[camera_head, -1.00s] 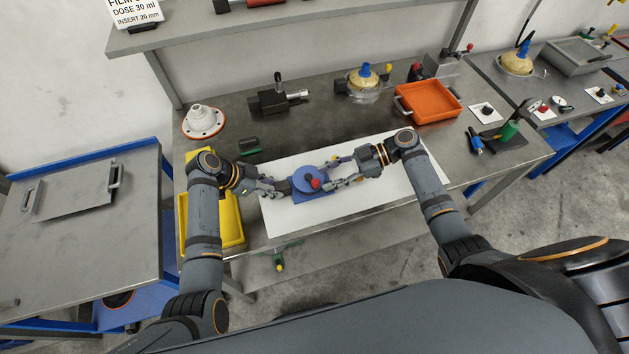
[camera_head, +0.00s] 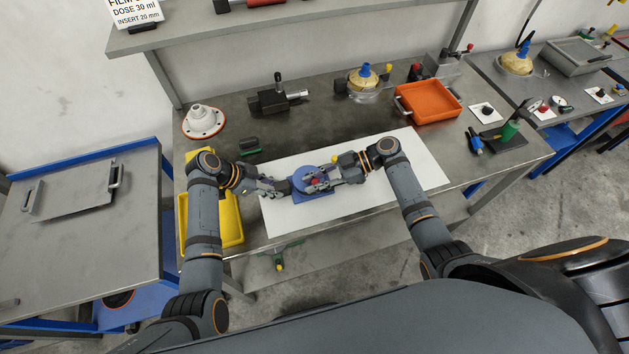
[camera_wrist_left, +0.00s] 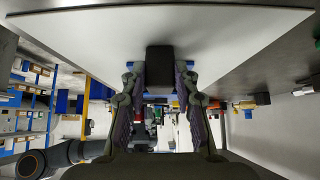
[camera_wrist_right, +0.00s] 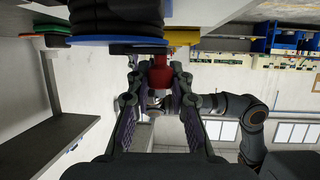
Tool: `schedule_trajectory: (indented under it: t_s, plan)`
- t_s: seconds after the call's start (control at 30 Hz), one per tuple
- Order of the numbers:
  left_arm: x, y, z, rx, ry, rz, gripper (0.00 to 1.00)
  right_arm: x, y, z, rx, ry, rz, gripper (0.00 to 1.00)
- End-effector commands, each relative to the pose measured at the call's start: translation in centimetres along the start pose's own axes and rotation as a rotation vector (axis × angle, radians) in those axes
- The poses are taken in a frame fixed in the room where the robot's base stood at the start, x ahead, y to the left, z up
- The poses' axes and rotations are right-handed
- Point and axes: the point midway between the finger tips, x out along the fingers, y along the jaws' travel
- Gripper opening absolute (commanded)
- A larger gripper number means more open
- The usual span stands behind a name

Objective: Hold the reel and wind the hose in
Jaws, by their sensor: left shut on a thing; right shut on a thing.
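The blue reel (camera_head: 304,179) stands on a white sheet (camera_head: 400,185) on the bench. In the right wrist view the reel's blue disc (camera_wrist_right: 95,40) is at the top, with dark hose (camera_wrist_right: 110,12) wound beside it. My left gripper (camera_head: 283,188) is at the reel's left side, shut on its dark block-like grip (camera_wrist_left: 159,60). My right gripper (camera_head: 325,180) is at the reel's right side, shut on the red crank knob (camera_wrist_right: 160,76). In the head view my right fingers partly hide the knob and the reel's face.
A yellow bin (camera_head: 228,222) stands at the bench's left front. An orange tray (camera_head: 432,103), a black clamp-like device (camera_head: 277,100) and a white flanged part (camera_head: 203,120) stand behind. The right part of the white sheet is clear.

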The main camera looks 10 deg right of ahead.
Motion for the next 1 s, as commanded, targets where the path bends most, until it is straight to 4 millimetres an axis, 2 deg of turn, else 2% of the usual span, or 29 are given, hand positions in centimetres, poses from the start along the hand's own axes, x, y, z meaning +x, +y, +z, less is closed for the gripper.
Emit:
schedule_trajectory:
  t_s: [0.27, 0.47, 1.0]
  plan:
    - [0.0, 0.0, 0.0, 0.000, 0.001, 0.000, 0.00, 0.1, -0.1, 0.1, 0.010, -0.002, 0.021, 0.00]
    - [0.0, 0.0, -0.1, 0.001, 0.001, 0.000, 0.00, 0.5, -0.3, 0.0, 0.046, -0.004, 0.106, 0.00]
    - [0.0, 0.0, -0.1, 0.001, 0.002, 0.001, 0.00, 2.5, -0.1, -0.9, 0.233, 0.001, 0.550, 0.00]
